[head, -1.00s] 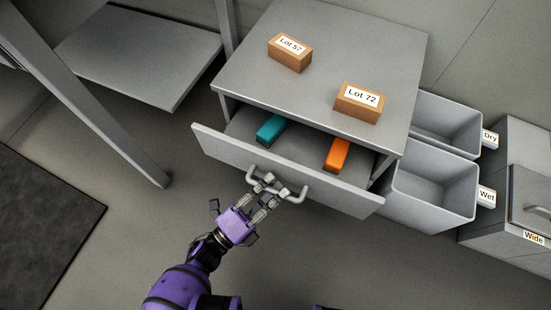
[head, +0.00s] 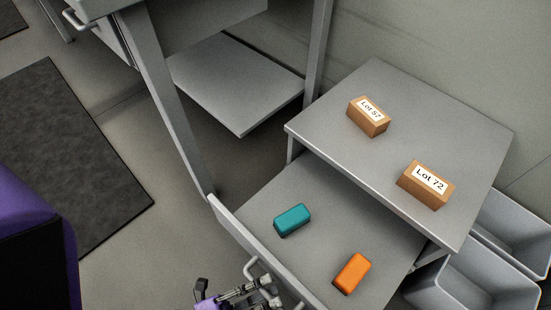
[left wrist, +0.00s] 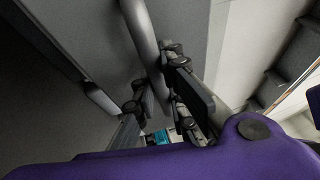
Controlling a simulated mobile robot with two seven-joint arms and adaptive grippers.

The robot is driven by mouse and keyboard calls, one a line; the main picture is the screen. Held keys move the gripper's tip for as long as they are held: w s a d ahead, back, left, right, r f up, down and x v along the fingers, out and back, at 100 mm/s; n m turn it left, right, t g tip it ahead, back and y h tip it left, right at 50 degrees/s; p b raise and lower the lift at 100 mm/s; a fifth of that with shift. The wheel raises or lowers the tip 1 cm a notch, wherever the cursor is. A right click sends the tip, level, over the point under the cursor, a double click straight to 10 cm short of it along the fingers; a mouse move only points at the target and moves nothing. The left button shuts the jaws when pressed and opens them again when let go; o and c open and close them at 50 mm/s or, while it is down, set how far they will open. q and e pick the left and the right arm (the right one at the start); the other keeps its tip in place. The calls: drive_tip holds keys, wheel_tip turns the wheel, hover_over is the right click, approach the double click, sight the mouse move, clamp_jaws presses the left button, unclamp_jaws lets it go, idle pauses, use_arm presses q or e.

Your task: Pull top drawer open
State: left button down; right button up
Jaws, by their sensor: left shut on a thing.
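The top drawer (head: 315,235) of the grey cabinet stands far out from under the cabinet top. A teal block (head: 292,220) and an orange block (head: 352,273) lie on its floor. My left gripper (head: 262,290) is at the drawer front, shut on the drawer handle (head: 250,268). In the left wrist view the handle bar (left wrist: 142,35) runs between the fingers of my left gripper (left wrist: 160,95). Part of the handle is hidden by the fingers and the lower picture edge. My right gripper is not in view.
Boxes marked Lot 57 (head: 368,117) and Lot 72 (head: 426,186) sit on the cabinet top (head: 400,110). Grey bins (head: 480,285) stand to its right. A table leg (head: 178,110) rises close to the drawer's left corner. A dark mat (head: 75,150) lies on open floor at left.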

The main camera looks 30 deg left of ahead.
use_arm(q)
drive_tip(key=shift+a, duration=0.1)
drive_tip(key=c, duration=1.8)
unclamp_jaws()
drive_tip(key=shift+o, duration=0.2)
drive_tip(key=v, duration=1.2)
drive_tip(key=shift+f, duration=0.1)
